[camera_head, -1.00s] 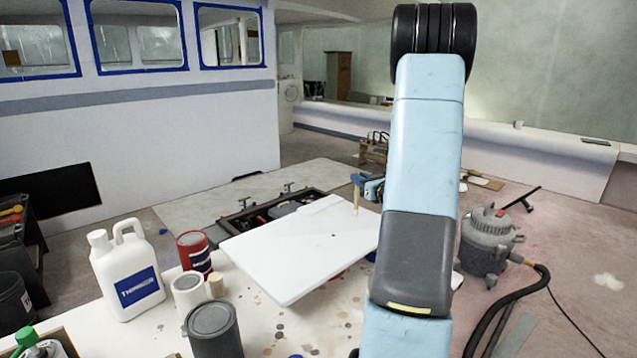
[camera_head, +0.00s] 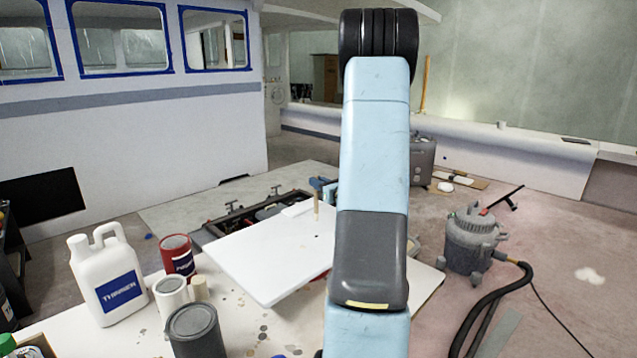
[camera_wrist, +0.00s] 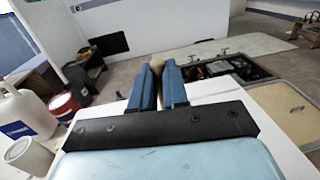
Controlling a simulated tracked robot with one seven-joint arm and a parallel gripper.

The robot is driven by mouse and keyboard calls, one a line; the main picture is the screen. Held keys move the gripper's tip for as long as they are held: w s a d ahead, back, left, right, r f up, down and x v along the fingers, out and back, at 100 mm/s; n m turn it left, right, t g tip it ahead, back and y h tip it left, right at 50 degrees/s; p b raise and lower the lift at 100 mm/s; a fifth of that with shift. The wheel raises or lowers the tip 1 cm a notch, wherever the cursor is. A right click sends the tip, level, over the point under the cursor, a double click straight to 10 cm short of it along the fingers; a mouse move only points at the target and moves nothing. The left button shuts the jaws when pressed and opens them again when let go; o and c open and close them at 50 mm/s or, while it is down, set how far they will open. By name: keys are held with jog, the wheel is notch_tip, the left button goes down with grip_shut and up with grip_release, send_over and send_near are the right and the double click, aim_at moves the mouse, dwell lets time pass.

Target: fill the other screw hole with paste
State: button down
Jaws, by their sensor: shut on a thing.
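A white panel (camera_head: 262,262) lies on the worktop, with a small dark hole (camera_head: 316,237) visible in it. Part of the panel is behind my arm. My gripper (camera_head: 322,187) shows partly as blue fingers above the panel's far side. In the wrist view my gripper (camera_wrist: 158,88) is shut on a tan stick (camera_wrist: 156,66). In the head view the stick (camera_head: 316,206) hangs upright, its lower end over the far part of the panel. I cannot tell whether its tip touches the panel or carries paste. No second hole is clear.
A white thinner jug (camera_head: 108,280), a red can (camera_head: 177,256), a white pot (camera_head: 170,296) and a grey can (camera_head: 196,332) stand left of the panel on the worktop (camera_head: 140,335). A vacuum (camera_head: 470,242) with a hose stands on the floor at right.

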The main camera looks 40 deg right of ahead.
jog(key=shift+f, duration=3.2)
notch_tip(320, 180, up, 7)
dwell(1.2)
dwell(0.5)
